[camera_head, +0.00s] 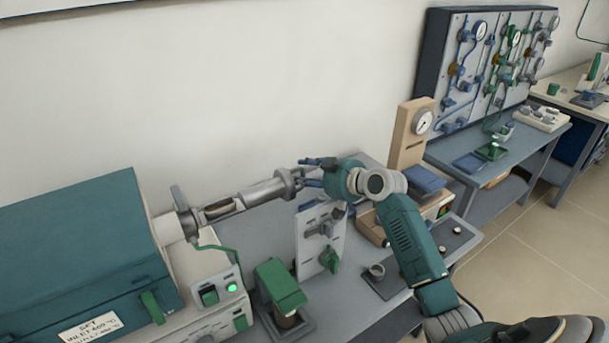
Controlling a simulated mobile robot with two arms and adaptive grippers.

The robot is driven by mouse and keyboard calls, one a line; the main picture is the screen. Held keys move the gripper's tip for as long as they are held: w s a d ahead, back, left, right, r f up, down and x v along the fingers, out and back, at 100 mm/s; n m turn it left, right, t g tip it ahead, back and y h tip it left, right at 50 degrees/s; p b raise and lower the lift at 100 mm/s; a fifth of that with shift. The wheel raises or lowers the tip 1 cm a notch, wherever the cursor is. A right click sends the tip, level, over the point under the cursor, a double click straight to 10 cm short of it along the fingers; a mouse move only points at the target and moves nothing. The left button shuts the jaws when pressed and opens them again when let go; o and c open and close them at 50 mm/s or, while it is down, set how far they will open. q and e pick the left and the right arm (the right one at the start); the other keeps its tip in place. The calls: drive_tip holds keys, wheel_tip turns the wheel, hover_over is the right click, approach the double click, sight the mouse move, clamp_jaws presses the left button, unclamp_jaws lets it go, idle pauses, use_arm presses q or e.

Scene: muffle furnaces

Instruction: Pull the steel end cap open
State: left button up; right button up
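The steel end cap (288,184) is a round grey flange at the right end of a steel tube piece that sticks out of the teal furnace (75,255). Between it and the flange at the furnace side lies an open trough section (222,208) with something pale in it. My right gripper (304,173) is at the cap's outer face. Its two dark blue fingers show apart, one above the other, tips close to the cap. Whether they grip a part of the cap is too small to tell. My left gripper is not in view.
Below the tube stand a white valve panel (320,240) and a green-topped device (280,286). A small cup (376,271) sits on a dark pad below my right forearm. A beige gauge stand (411,135) rises behind my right wrist. The wall side above the tube is clear.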

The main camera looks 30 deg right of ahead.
drive_tip(key=shift+s, duration=0.1)
drive_tip(key=v, duration=1.2)
